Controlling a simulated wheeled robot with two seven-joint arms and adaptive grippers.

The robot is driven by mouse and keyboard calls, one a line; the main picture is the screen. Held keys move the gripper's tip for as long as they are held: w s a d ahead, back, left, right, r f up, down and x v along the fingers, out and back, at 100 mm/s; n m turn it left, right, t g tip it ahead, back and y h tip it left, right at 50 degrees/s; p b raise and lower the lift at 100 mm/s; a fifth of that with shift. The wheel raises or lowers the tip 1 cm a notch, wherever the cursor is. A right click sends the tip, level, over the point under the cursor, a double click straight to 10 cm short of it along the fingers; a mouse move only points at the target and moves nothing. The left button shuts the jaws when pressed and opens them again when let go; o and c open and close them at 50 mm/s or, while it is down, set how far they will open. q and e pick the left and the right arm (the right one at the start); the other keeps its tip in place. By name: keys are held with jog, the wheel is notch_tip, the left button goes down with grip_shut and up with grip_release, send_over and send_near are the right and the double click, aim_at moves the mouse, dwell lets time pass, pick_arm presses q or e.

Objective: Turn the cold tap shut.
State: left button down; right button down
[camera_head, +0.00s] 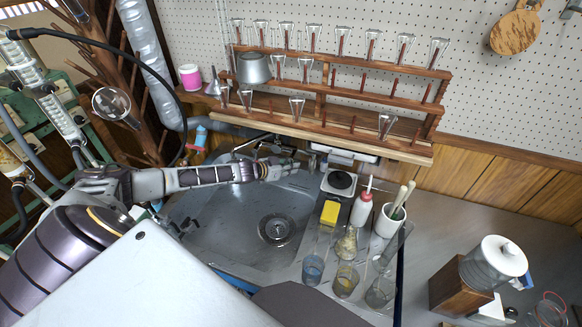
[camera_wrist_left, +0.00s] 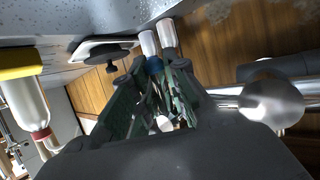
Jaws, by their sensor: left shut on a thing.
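My left gripper (camera_head: 284,167) reaches across the sink (camera_head: 222,235) from the left, with its fingers at the sink's back edge. In the left wrist view the fingers (camera_wrist_left: 157,92) are shut around a small fitting with a blue band, the cold tap (camera_wrist_left: 155,66). Most of the tap is hidden between the fingers. Pale, rounded rod-like parts show just beyond the fingertips. In the head view I cannot make out the tap's handle. My right gripper is not in view.
A metal spout (camera_wrist_left: 272,101) lies close to the right of the fingers. A wooden rack (camera_head: 330,88) of glassware hangs above.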

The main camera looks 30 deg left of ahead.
pick_arm(q)
jog(key=c, duration=1.5)
grip_release()
jog(key=shift+o, duration=0.2)
jog(key=shift+s, duration=0.15)
jog(key=v, duration=0.9)
jog(key=shift+s, duration=0.2)
jog(key=shift+v, duration=1.2)
jog(key=shift+a, duration=0.1)
dwell(0.6)
